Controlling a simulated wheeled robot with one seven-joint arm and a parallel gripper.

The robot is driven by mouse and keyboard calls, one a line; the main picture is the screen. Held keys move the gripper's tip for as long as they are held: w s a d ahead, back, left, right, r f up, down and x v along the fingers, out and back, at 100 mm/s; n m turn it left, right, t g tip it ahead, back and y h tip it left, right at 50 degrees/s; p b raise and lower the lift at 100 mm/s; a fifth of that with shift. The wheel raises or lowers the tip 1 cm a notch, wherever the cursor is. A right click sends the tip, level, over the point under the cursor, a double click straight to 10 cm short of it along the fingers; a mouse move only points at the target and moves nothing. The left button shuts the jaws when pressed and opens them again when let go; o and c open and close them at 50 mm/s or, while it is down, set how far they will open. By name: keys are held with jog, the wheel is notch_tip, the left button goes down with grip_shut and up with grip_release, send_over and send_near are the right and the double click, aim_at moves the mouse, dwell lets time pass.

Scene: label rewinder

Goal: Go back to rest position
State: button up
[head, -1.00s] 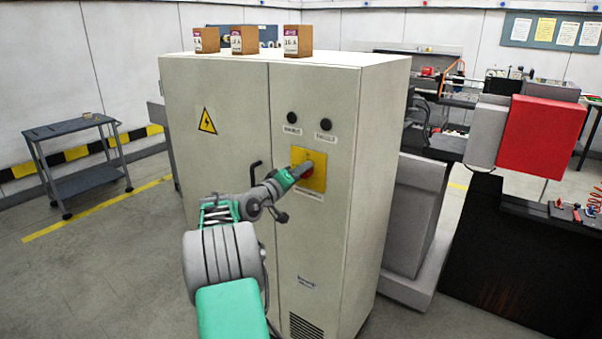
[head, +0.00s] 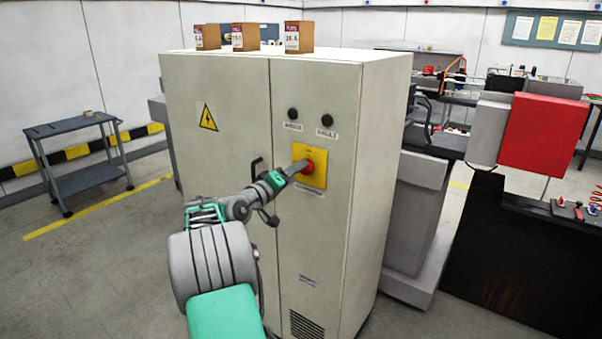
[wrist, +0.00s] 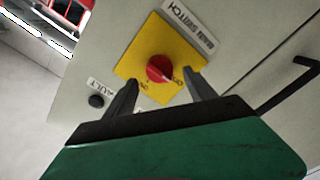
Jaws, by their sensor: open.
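My gripper (head: 297,169) is in front of the cabinet (head: 226,190). Its two fingers also show in the wrist view (wrist: 163,88), spread apart with nothing between them. They point at the red rotary knob (wrist: 160,68) on the yellow main switch plate (wrist: 133,57). The knob lies between and just beyond the fingertips. In the head view the yellow plate (head: 318,158) is on the right cabinet door, and the red knob (head: 308,167) shows past the fingers. I cannot tell how wide the gap between fingertips and knob is.
A black door handle (head: 256,168) sticks out left of the switch. Two black buttons (head: 310,118) sit above the plate. Several small boxes (head: 246,37) stand on top of the cabinet. A grey cart (head: 75,160) stands left, with open floor before it. A red panel (head: 542,137) is at right.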

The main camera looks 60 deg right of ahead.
jog(key=a, duration=0.3)
jog(key=shift+w+a, duration=0.25)
jog(key=shift+a, duration=0.05)
jog(key=shift+f, duration=0.1)
